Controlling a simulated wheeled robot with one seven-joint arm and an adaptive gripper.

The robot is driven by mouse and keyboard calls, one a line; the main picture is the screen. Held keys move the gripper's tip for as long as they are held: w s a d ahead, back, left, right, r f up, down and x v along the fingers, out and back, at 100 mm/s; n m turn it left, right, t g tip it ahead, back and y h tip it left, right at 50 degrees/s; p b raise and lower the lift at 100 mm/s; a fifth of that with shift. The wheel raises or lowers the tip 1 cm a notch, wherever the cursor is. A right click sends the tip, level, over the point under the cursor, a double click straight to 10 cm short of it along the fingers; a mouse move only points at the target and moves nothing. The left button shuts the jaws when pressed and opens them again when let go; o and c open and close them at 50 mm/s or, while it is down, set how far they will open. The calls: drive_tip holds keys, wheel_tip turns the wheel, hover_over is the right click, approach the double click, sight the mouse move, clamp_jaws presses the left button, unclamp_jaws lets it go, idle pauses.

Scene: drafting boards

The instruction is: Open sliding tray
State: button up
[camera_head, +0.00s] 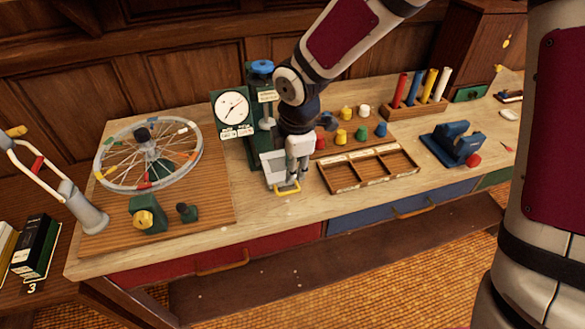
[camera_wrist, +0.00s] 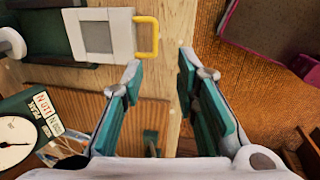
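The sliding tray (camera_head: 270,165) is a light grey box part with a yellow handle (camera_head: 288,188), at the foot of a green press with a round dial. In the wrist view the tray (camera_wrist: 103,37) is at the top, with its yellow U-shaped handle (camera_wrist: 154,38) on its right side. My gripper (camera_head: 298,172) is just above and beside the tray front in the head view. In the wrist view my gripper (camera_wrist: 160,68) is open and empty, its teal-padded fingers apart. The handle lies beyond the fingertips, not between them. How far the tray is pulled out is hard to tell.
The dial gauge (camera_head: 232,108) stands left of the press. A spoked wheel (camera_head: 150,155) lies further left. A divided wooden tray (camera_head: 368,168) lies close on the right, with coloured knobs (camera_head: 341,136) behind. The bench's front strip is clear.

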drive_tip(key=shift+s+d+r+p, duration=0.1)
drive_tip(key=shift+s+r+p, duration=0.1)
drive_tip(key=shift+r+p, duration=0.7)
drive_tip(key=shift+s+d+r+p, duration=0.15)
drive_tip(key=shift+r+p, duration=0.35)
drive_tip(key=shift+r, duration=0.8)
drive_tip(key=shift+a, duration=0.1)
wheel_tip(320, 180, up, 12)
drive_tip(key=s, duration=0.2)
drive_tip(key=shift+d, duration=0.3)
drive_tip(key=s+d+r+m+t, duration=0.1)
drive_tip(key=s+d+r+m, duration=0.3)
drive_tip(key=s+d+m, duration=0.4)
drive_tip(key=s+d+r+m+t, duration=0.2)
drive_tip(key=s+d+r+m, duration=0.2)
drive_tip(key=s+d+m, duration=0.5)
drive_tip(key=s+m, duration=0.3)
drive_tip(key=m, duration=0.1)
drive_tip(key=shift+s+d+t+h+b, duration=0.15)
drive_tip(key=shift+t+h+b, duration=0.15)
drive_tip(key=shift+b, duration=0.1)
